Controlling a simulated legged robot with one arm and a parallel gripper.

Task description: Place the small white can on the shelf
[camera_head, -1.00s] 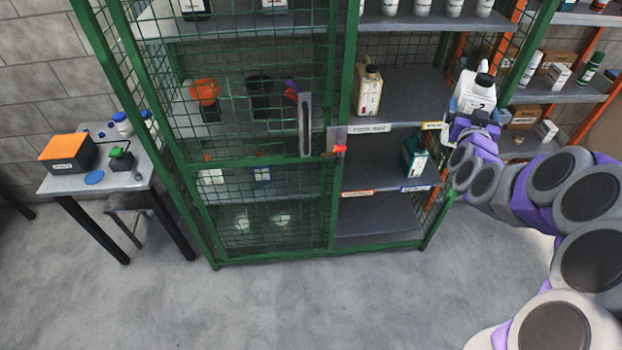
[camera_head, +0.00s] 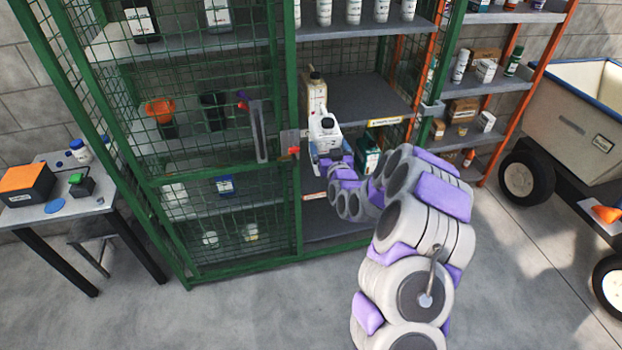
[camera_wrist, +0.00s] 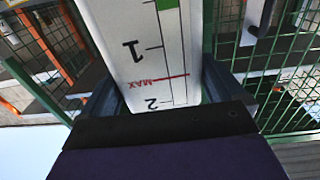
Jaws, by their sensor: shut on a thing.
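My gripper (camera_head: 328,160) is shut on the small white can (camera_head: 323,130), which has a black cap and stands about upright in the jaws. In the wrist view the can (camera_wrist: 152,55) fills the middle, with scale marks and a red MAX line, between the two fingers (camera_wrist: 160,98). In the head view the can is in front of the open bay of the green cabinet. The shelf (camera_head: 370,98) with a yellow label on its edge lies behind it. I cannot tell how far the can is from the shelf edge.
A beige can (camera_head: 313,92) stands on that shelf, just behind and left of the held can. A teal box (camera_head: 368,158) is on the shelf below. The green mesh door (camera_head: 205,150) is at the left. The shelf's right part is clear.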

